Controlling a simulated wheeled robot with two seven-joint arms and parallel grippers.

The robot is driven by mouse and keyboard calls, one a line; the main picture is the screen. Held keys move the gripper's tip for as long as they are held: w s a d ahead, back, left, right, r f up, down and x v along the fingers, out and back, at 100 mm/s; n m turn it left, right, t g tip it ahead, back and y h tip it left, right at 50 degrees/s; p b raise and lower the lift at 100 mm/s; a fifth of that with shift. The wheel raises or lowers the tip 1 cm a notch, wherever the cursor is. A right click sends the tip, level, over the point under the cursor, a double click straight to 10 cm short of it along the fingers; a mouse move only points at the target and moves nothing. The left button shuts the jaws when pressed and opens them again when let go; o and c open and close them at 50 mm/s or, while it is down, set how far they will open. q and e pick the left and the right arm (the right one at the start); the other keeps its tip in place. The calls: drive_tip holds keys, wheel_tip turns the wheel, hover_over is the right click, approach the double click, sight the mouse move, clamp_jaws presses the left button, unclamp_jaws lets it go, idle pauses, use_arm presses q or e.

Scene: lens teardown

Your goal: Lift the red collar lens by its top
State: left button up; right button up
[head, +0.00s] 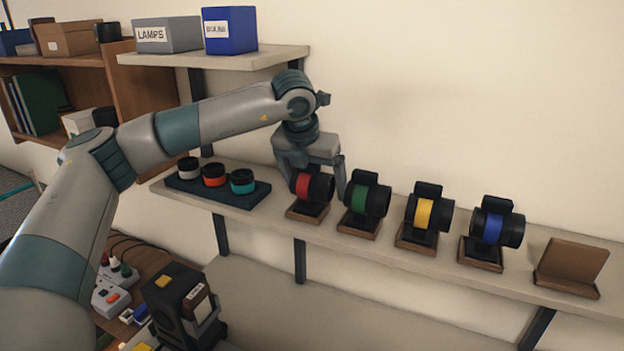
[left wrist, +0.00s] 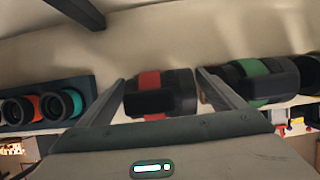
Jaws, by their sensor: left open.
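The red collar lens (head: 303,184) is a black barrel with a red band. It lies on its side on a small brown stand (head: 307,211) on the lower shelf. My left gripper (head: 316,184) points down from above with its fingers open, one on each side of the lens. The lens top is hidden behind the gripper in the head view. In the left wrist view the red collar lens (left wrist: 150,94) shows between the two spread finger tips (left wrist: 162,80). I cannot tell whether either finger touches it. My right gripper is not in view.
Green (head: 362,197), yellow (head: 423,213) and blue (head: 492,228) collar lenses stand to the right, the green one close to my right finger. An empty brown stand (head: 575,268) is farther right. A dark tray (head: 256,197) with three short lenses, one red-banded (head: 214,178), lies to the left.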

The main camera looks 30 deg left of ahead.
use_arm(q)
drive_tip(key=shift+w+f, duration=0.2)
drive_tip(key=shift+f, duration=0.25)
drive_tip(key=c, duration=1.5)
drive_tip(key=shift+r, duration=0.1)
drive_tip(key=shift+r+b, duration=0.45)
drive_tip(key=shift+r, duration=0.1)
wheel_tip(320, 180, up, 8)
drive_tip(key=b, duration=0.3)
drive_tip(key=shift+f, duration=0.25)
drive_tip(key=shift+r+b, duration=0.35)
drive_tip(key=shift+r, duration=0.35)
